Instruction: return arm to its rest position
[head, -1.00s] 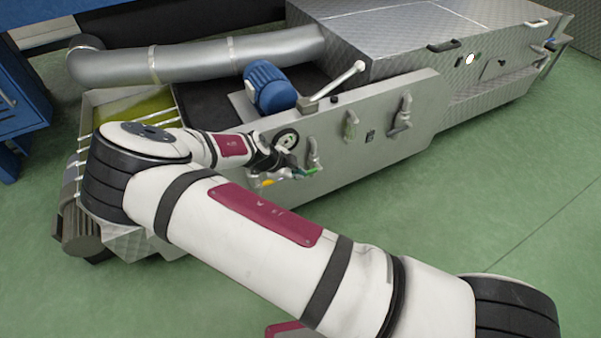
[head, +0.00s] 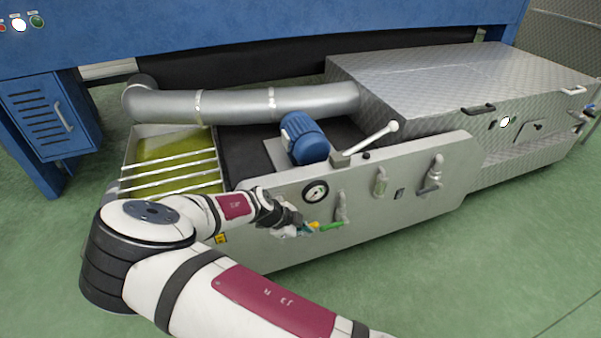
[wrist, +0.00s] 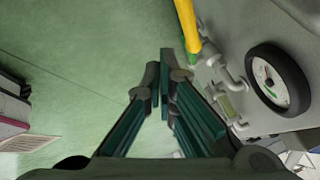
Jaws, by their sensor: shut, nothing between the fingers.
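My gripper (head: 300,230) is in front of the machine's grey side panel (head: 400,210), at the end of my white arm. In the wrist view my gripper (wrist: 165,75) shows its dark green fingers closed together with nothing between them. A valve with a yellow and green handle (wrist: 187,25) is close beside the fingertips in that view. In the head view the green handle (head: 330,226) shows just right of my gripper. I cannot tell whether the fingers touch it.
A pressure gauge (head: 315,191) and grey valves (head: 381,181) stick out of the panel. A long lever (head: 370,140), a blue motor (head: 304,138) and a slatted olive-green bin (head: 170,150) are above. A blue cabinet (head: 45,115) stands left. The green floor (head: 480,260) is clear in front.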

